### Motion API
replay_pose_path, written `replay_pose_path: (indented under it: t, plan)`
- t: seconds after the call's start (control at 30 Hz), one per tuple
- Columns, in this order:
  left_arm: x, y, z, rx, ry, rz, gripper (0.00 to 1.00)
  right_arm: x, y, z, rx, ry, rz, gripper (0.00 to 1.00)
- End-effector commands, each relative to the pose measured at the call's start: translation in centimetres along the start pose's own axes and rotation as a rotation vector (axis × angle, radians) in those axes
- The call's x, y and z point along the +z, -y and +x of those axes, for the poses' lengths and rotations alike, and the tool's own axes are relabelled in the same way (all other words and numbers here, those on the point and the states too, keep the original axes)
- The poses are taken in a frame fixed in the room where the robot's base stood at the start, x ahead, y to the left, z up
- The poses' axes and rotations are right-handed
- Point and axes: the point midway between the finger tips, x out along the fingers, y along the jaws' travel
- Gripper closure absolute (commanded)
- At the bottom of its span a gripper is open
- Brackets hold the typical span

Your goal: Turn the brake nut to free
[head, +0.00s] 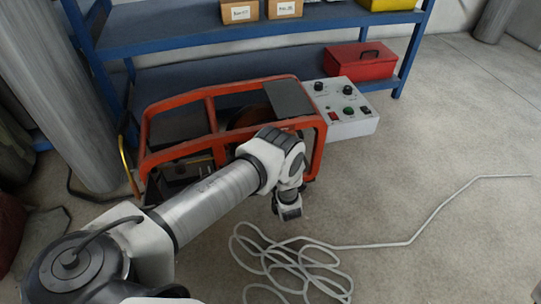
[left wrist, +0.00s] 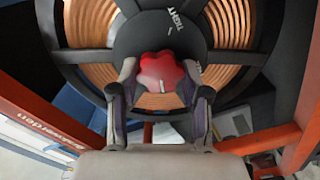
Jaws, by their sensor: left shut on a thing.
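The brake nut, a red lobed knob (left wrist: 162,72) with a small white mark, sits at the centre of a dark hub (left wrist: 135,38) in the left wrist view. The hub bears the word TIGHT above the nut. My left gripper (left wrist: 160,90) has one finger on each side of the nut and is shut on it. Around the hub is a reel with copper-coloured coil (left wrist: 92,22) and dark spokes. In the head view my arm reaches over the orange-red frame (head: 178,98), and I cannot make out the nut or the fingers there. My right gripper is in neither view.
A grey control box (head: 345,125) with knobs adjoins the frame. A pale hose (head: 290,262) lies looped on the floor. A blue shelf (head: 200,82) holds a red toolbox (head: 360,65). The right floor is mostly clear.

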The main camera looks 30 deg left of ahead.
Motion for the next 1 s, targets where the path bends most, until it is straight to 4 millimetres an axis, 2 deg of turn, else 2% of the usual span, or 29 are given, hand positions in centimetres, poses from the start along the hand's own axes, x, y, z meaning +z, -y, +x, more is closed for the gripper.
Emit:
replay_pose_path:
  t: [1.0]
  plan:
    - [0.1, 0.2, 0.1, 0.0, 0.0, -0.94, 0.88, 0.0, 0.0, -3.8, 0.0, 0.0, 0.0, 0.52]
